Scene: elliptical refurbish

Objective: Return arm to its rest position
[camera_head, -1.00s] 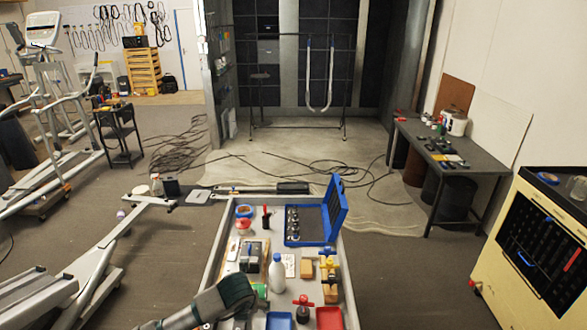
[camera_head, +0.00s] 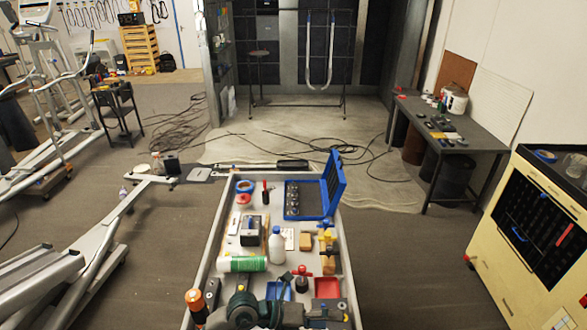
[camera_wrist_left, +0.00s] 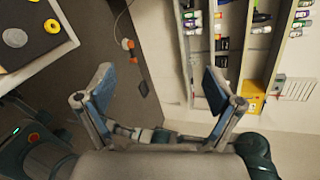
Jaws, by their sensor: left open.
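My left arm (camera_head: 243,308) lies low across the near end of the workbench tray (camera_head: 212,250) in the head view, at the bottom edge of the picture. Its gripper is hard to make out there. In the left wrist view my left gripper (camera_wrist_left: 158,78) is open, its two blue-padded fingers wide apart with nothing between them. Beyond the fingers show floor, wall and shelves. My right gripper is not in view.
The tray holds a blue socket case (camera_head: 306,198), a white bottle (camera_head: 277,246), a green-white cylinder (camera_head: 242,264), blue and red bins and an orange-handled tool (camera_head: 194,299). A side table (camera_head: 470,138) and tool cabinet (camera_head: 533,225) stand right. Floor between is clear.

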